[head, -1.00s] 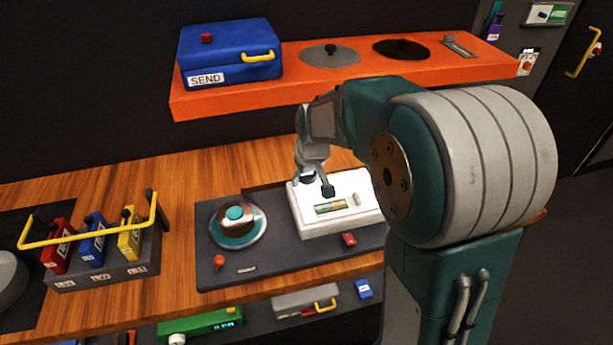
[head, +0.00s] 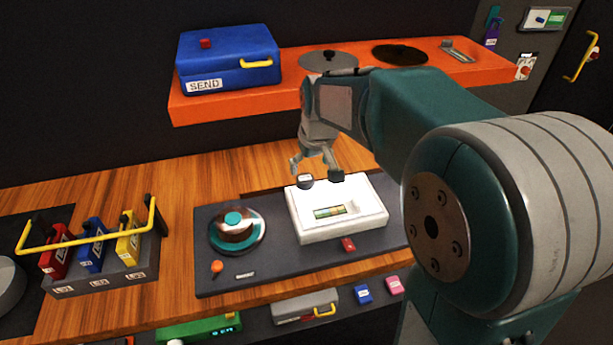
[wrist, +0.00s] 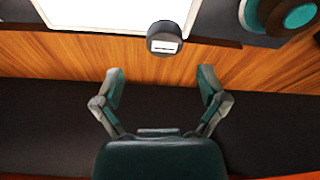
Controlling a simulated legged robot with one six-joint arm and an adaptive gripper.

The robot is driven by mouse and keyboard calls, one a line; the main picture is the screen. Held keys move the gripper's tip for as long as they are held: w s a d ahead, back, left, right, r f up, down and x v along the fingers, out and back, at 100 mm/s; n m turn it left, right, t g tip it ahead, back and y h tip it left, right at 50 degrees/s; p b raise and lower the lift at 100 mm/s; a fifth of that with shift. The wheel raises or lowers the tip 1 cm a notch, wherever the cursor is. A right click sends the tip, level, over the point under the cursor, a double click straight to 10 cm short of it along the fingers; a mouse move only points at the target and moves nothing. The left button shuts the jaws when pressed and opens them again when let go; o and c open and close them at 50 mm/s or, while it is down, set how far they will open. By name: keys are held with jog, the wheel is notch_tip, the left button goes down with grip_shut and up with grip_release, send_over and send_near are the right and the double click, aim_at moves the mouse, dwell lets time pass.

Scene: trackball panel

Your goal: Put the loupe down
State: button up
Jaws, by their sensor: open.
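The loupe (head: 305,181) is a small dark cylinder with a pale label. It is at the far left edge of the white light box (head: 305,234). In the wrist view the loupe (wrist: 164,39) shows at the box's edge, beyond my fingertips. I cannot tell whether it overhangs that edge. My gripper (head: 317,168) is just behind the box in the head view. In the wrist view my gripper (wrist: 161,80) has its fingers spread wide with nothing between them, apart from the loupe.
A dark panel (head: 290,275) carries the light box and a round trackball (head: 237,230). A rack of coloured blocks (head: 100,280) with a yellow handle stands left. An orange shelf (head: 310,95) with a blue SEND box (head: 230,55) is above and behind. Bare wood lies behind the panel.

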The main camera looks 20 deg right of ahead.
jog(key=s+r+m+t, duration=0.1)
jog(key=s+r, duration=0.6)
jog(key=s, duration=0.6)
jog(key=s+f+m+t, duration=0.1)
jog(key=s+f, duration=0.2)
jog(key=s, duration=0.7)
jog(key=shift+s, duration=0.25)
jog(key=c, duration=0.5)
jog(key=shift+s+a, duration=0.1)
jog(key=shift+a, duration=0.05)
